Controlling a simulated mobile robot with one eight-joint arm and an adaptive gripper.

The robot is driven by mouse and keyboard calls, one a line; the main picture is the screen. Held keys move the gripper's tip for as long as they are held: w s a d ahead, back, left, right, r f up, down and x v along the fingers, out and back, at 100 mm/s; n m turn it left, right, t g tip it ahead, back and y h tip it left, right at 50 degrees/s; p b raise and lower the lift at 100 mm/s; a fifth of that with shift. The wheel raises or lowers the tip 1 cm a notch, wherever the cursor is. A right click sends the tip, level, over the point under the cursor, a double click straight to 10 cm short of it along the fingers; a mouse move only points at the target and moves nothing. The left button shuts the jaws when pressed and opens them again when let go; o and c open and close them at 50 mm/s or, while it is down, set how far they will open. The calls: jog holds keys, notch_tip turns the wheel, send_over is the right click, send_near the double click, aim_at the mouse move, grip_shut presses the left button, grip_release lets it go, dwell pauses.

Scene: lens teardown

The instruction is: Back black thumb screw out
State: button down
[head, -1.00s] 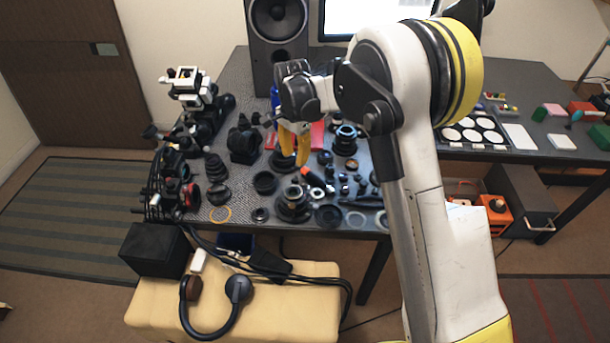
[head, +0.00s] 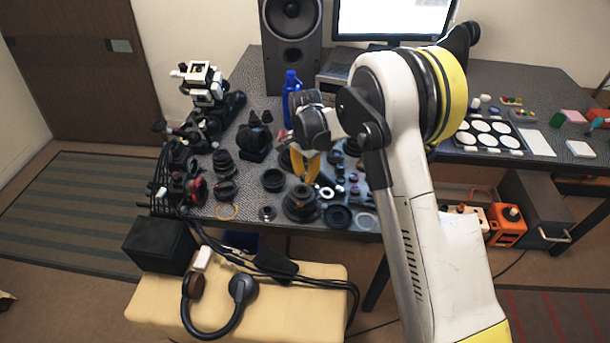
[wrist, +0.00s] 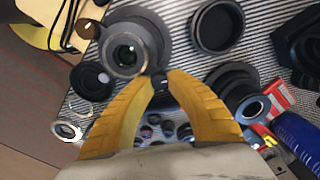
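My gripper (wrist: 158,80) has two yellow fingers, their tips a small gap apart. It also shows in the head view (head: 305,180), just above the lens parts near the table's front edge. A small black knob, likely the black thumb screw (wrist: 158,84), shows between the fingertips in the wrist view. Whether the tips touch it is unclear. It sits beside a grey-black lens body (wrist: 126,50), which also stands in the head view (head: 300,205). The screw cannot be made out in the head view.
Black rings and cups crowd the table, including an open ring (wrist: 217,27) and a stepped lens part (wrist: 235,90). A blue bottle (head: 290,85) stands behind. A yellow bench (head: 320,310) with headphones (head: 215,328) lies in front of the table.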

aim_at(305, 176)
jog(key=n, duration=0.4)
jog(key=shift+n, duration=0.4)
jog(key=c, duration=1.6)
grip_release()
jog(key=shift+o, duration=0.2)
notch_tip(305, 176, up, 12)
